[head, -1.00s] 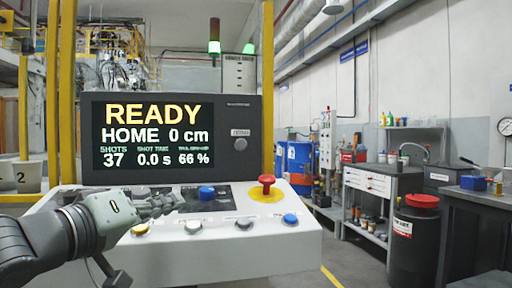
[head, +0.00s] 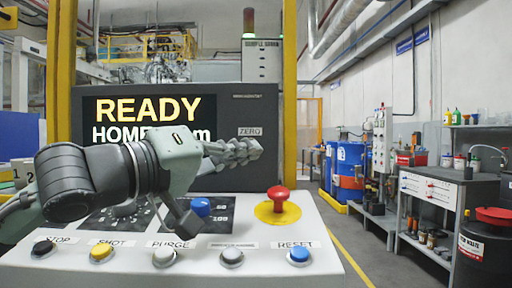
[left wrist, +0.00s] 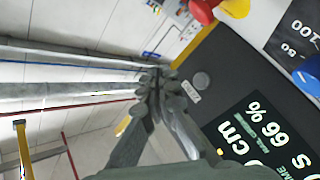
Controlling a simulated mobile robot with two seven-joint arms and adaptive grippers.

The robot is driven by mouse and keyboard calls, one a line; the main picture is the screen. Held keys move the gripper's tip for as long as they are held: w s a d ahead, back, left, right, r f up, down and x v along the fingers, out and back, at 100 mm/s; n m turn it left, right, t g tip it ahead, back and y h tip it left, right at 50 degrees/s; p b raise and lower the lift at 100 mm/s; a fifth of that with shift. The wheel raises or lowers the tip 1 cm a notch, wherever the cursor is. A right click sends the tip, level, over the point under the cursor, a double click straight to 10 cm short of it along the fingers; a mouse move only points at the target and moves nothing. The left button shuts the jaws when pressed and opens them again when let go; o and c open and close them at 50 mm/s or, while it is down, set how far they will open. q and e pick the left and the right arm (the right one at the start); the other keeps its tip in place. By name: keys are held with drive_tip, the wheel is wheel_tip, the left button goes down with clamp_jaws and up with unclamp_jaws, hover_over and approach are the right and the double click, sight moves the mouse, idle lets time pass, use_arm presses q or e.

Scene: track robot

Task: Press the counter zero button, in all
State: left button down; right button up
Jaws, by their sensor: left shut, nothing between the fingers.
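The control console has a dark display panel (head: 262,108) with a lit screen (head: 150,108) reading READY and HOME. The ZERO label (head: 250,131) is at the panel's right. In the head view my left gripper (head: 256,148) is shut and empty, its fingertips just below the label, hiding the button there. In the left wrist view the round grey zero button (left wrist: 201,79) shows beside its label (left wrist: 190,92). The gripper fingertips (left wrist: 165,82) appear to its left in that picture, with a visible gap. I cannot tell their depth from the panel. My right gripper is not in view.
A red mushroom button (head: 278,199) on a yellow disc and a blue knob (head: 201,207) stand on the sloped desk. Below is a row with black, yellow, white, grey and blue buttons (head: 299,255). A yellow post (head: 289,90) rises behind the panel.

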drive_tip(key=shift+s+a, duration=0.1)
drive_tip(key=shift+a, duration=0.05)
use_arm(q)
drive_tip(key=w+p, duration=0.2)
drive_tip(key=w, duration=0.7)
drive_tip(key=shift+p, duration=0.35)
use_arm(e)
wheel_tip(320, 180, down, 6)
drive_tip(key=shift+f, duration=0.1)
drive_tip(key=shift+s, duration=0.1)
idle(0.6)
